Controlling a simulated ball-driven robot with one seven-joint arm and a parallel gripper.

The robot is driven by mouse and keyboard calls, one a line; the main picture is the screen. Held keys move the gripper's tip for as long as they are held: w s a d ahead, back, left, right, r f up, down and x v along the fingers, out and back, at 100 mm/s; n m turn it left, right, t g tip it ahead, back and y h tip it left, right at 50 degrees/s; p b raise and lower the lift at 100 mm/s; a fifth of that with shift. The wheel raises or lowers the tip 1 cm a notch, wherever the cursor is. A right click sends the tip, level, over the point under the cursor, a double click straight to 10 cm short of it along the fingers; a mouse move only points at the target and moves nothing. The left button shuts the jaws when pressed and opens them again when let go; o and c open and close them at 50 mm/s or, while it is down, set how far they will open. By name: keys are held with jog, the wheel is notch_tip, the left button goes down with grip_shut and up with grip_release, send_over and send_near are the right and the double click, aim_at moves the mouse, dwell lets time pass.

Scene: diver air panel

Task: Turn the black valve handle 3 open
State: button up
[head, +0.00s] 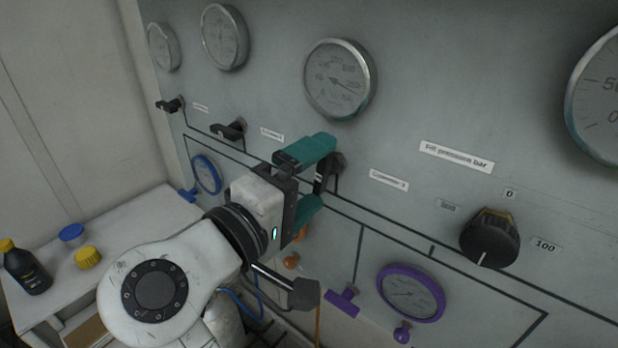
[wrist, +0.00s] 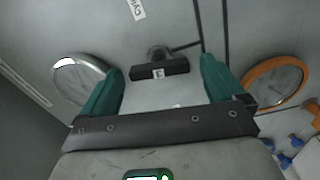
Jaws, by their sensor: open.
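The black valve handle 3 (head: 334,168) is on the grey panel, left of a label that seems to read Cylinder 3 (head: 388,180). In the head view it is partly hidden by my gripper (head: 321,172). My gripper's teal fingers are open, one above and one below the handle. In the wrist view the handle (wrist: 160,70) is a dark bar with a small pale tag, lying crosswise between the fingertips of my gripper (wrist: 161,68). Gaps show on both sides, so the fingers appear not to touch it.
Two similar black handles (head: 170,104) (head: 230,130) are to the left. A round gauge (head: 340,78) is above. A black knob (head: 489,238) and a purple-rimmed gauge (head: 411,292) are to the right.

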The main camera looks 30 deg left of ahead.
jog(key=s+a+b, duration=0.1)
jog(key=s+b, duration=0.2)
jog(key=s, duration=0.7)
jog(key=shift+s+a, duration=0.25)
jog(key=shift+s, duration=0.1)
dwell(1.1)
